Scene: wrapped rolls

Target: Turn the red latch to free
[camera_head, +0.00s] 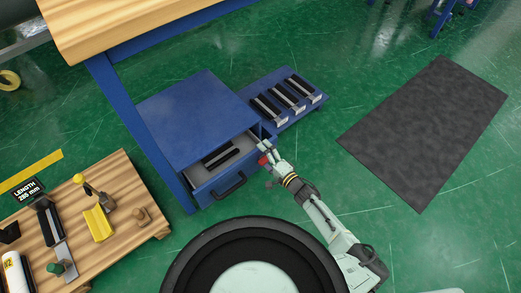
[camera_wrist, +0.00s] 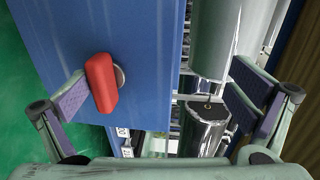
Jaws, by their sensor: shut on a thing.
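The red latch (camera_wrist: 102,82) is a rounded red bar on a round metal pivot, mounted on a blue panel (camera_wrist: 140,45). In the wrist view it stands close to upright, slightly tilted, against the left finger pad of my gripper (camera_wrist: 160,98). The right finger pad shows well to the right, in front of shiny metal cylinders.
The cabinet's drawer (camera_head: 215,172) is partly open, with a dark bar inside. A blue rack (camera_head: 312,101) of dark bars stands behind. A wooden workbench (camera_head: 140,190) is at left, and a dark mat (camera_head: 425,125) lies on the green floor at right.

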